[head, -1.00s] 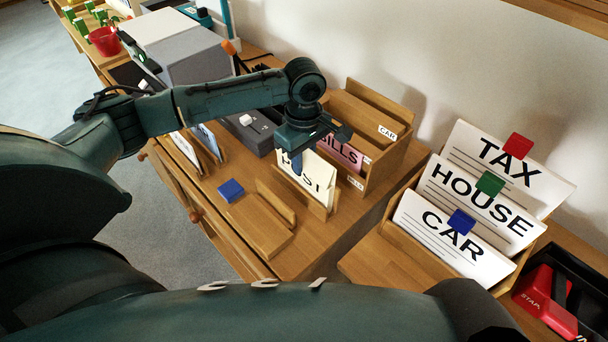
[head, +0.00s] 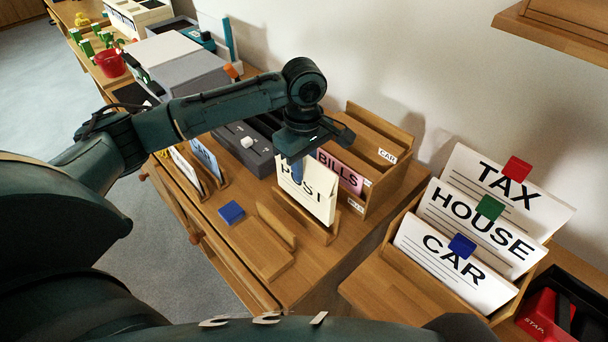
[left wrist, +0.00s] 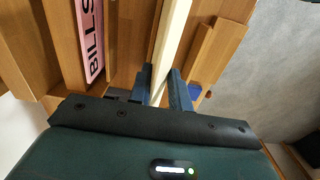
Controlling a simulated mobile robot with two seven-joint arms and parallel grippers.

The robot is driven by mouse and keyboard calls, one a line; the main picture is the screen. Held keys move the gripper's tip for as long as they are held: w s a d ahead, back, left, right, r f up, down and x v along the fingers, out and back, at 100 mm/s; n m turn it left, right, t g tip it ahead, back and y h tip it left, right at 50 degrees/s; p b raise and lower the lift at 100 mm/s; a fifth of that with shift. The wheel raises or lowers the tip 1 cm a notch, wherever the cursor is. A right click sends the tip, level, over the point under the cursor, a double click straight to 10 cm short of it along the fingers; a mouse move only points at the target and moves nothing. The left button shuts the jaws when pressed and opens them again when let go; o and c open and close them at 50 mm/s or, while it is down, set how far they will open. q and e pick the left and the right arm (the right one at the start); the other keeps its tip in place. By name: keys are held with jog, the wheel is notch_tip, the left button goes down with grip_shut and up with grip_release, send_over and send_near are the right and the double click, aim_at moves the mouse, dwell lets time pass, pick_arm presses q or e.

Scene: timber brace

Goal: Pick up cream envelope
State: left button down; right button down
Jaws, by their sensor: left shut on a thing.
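In the left wrist view the envelope (left wrist: 173,38) runs as a thin pale strip between the two fingers (left wrist: 161,92). The fingers hide part of its lettering. I cannot tell whether its lower edge is clear of the holder. My right gripper is not in view.
A pink BILLS envelope (head: 340,172) sits in a wooden sorter (head: 385,180) close behind. A blue block (head: 231,212) lies to the left. A rack of TAX, HOUSE and CAR cards (head: 455,250) stands at the right. The wall is behind the desk.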

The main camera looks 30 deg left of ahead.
pick_arm(q)
notch_tip(320, 180, up, 2)
jog(key=shift+r, duration=0.1)
jog(key=shift+s+r, duration=0.15)
jog(key=shift+r, duration=0.05)
jog(key=s+a, duration=0.3)
jog(key=s, duration=0.6)
jog(key=s+a, duration=0.3)
jog(key=s, duration=0.6)
jog(key=shift+s+a, duration=0.15)
jog(key=shift+a, duration=0.05)
jog(key=shift+f, duration=0.15)
